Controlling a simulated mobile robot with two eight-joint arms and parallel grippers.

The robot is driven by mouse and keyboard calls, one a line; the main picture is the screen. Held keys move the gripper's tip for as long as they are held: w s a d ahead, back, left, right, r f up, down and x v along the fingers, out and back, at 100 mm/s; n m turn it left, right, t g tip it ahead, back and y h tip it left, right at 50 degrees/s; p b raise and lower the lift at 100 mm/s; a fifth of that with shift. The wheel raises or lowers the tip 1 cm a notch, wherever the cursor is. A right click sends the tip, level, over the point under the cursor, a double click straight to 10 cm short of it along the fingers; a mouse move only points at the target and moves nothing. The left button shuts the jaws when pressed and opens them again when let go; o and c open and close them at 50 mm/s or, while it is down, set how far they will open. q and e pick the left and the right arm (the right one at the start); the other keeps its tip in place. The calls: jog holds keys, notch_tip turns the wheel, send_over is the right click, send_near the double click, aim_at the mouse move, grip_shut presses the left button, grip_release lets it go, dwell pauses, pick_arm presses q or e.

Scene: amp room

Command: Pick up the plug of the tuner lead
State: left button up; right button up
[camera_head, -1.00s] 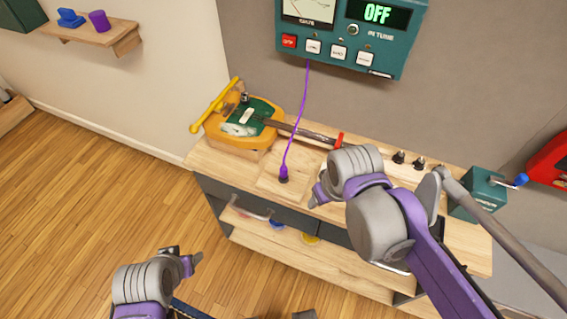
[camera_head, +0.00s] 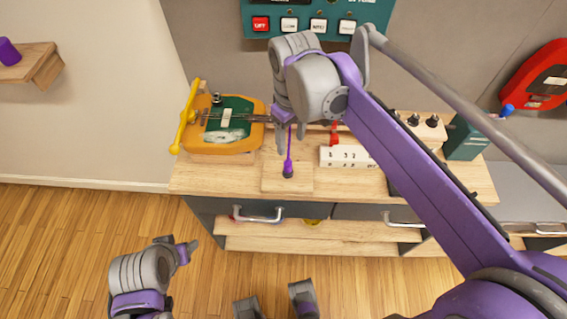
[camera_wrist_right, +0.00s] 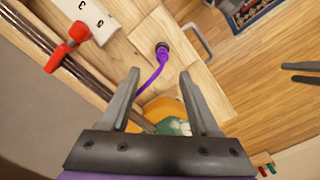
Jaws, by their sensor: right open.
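The purple plug (camera_head: 288,168) of the tuner lead stands with its dark tip down on a pale wooden board on the bench. Its thin purple lead runs up behind my right gripper. My right gripper (camera_head: 291,140) is open and empty, above and just behind the plug. In the right wrist view the plug (camera_wrist_right: 161,52) shows beyond the fingertips (camera_wrist_right: 158,72), roughly between them and not touched. The lead passes between the fingers there. My left gripper (camera_head: 190,248) is low at the left, away from the bench; its jaw opening is unclear.
The teal tuner panel (camera_head: 330,12) is on the wall above. A yellow and green guitar-like instrument (camera_head: 215,145) lies left of the plug. A red piece (camera_head: 334,134) and a white numbered block (camera_head: 347,157) are to the right. The board's front (camera_head: 272,185) is clear. A drawer handle (camera_head: 258,215) sticks out below.

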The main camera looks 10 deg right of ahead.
aim_at(288, 160)
notch_tip(288, 160, down, 5)
jog(key=shift+d+f+b, duration=0.1)
jog(key=shift+d+b, duration=0.05)
jog(key=shift+b, duration=0.15)
jog(key=f, duration=0.5)
jog(key=shift+a+f, duration=0.3)
jog(key=shift+a, duration=0.1)
grip_shut()
